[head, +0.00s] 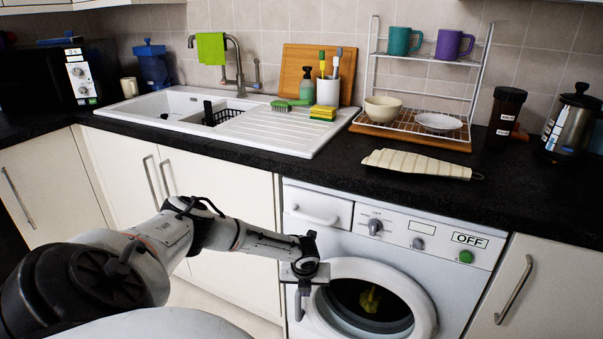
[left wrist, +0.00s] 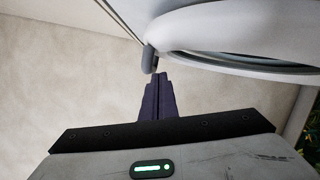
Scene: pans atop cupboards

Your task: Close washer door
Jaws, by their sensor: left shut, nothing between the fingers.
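The white washing machine (head: 388,235) stands under the worktop at the right of the head view. Its round white door (head: 425,300) has a dark window with something yellow showing behind it. The door's rim also shows at the upper right of the left wrist view (left wrist: 205,25). I cannot tell whether the door is fully latched. My left gripper (head: 299,308) points down at the left edge of the door. In the left wrist view its dark fingers (left wrist: 157,78) are together and empty, with their tips close to a grey part on the rim; contact is unclear. My right gripper is out of view.
White cupboards (head: 225,220) flank the washer on the left, and another (head: 535,290) on the right. The black worktop (head: 330,180) above holds a sink (head: 175,105), a dish rack (head: 425,125) and a folded cream cloth item (head: 415,163). Bare floor lies below.

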